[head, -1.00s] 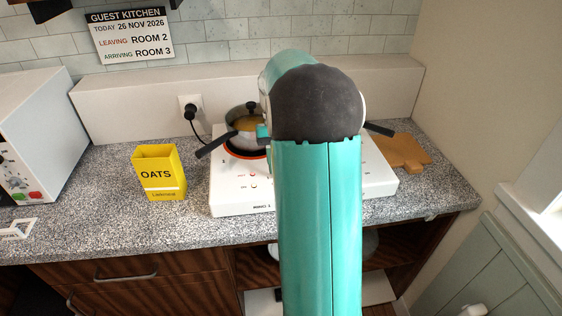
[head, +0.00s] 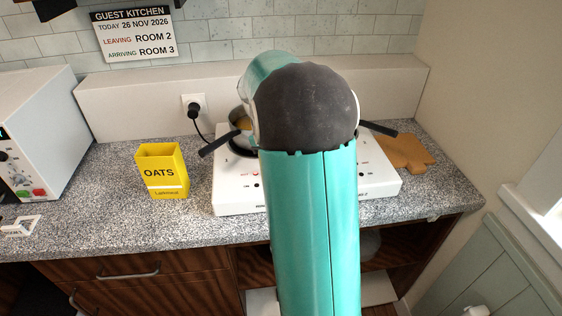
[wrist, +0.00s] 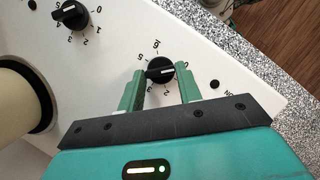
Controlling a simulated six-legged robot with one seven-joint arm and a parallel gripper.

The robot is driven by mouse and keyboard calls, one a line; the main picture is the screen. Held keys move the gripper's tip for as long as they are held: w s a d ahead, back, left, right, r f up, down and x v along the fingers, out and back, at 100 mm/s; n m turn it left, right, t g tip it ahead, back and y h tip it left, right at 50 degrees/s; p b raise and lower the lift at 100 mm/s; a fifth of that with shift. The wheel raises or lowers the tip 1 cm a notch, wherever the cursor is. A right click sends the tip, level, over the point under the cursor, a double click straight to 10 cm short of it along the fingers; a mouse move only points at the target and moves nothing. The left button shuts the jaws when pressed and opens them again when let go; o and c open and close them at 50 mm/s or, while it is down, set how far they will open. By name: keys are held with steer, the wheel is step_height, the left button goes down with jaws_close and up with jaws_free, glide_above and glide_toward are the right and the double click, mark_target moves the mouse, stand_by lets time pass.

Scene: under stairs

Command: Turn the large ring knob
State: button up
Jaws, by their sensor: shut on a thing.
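In the wrist view, my gripper (wrist: 160,73) has its two green fingers on either side of a black round knob (wrist: 160,70) and is shut on it. The knob has a white pointer line lying nearly level in the picture, with a ring of numbers around it. A second black knob (wrist: 71,14) sits at the upper left of the same white panel. I cannot tell from the panel marks which ring each knob serves. In the head view, my arm covers the middle of the white hob (head: 232,201) and hides the gripper and knobs.
A pot (head: 240,118) on the hob is mostly hidden by my arm; dark handles stick out on both sides. A yellow oats box (head: 162,172) stands left of the hob. A wooden board (head: 405,152) lies right. A white appliance (head: 38,130) stands far left.

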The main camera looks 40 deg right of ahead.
stand_by(0.5)
steer(key=o, duration=1)
steer(key=v, duration=1.4)
steer(key=shift+s, duration=0.15)
steer(key=shift+a, duration=0.1)
steer(key=s+a+f+t, duration=0.1)
steer(key=s+a+t, duration=0.2)
steer(key=s+a, duration=0.2)
steer(key=s+a+f+m+t, duration=0.1)
steer(key=s+a, duration=0.5)
steer(key=a, duration=0.6)
steer(key=s+a+f+m+t, duration=0.1)
steer(key=s+a+f+t, duration=0.1)
steer(key=s+a+t, duration=0.4)
steer(key=shift+s+a+f+y, duration=0.1)
steer(key=shift+a+f+y, duration=0.1)
steer(key=shift+a, duration=0.6)
steer(key=shift+s+a+f+y, duration=0.1)
steer(key=shift+a+y, duration=0.1)
steer(key=shift+a, duration=0.55)
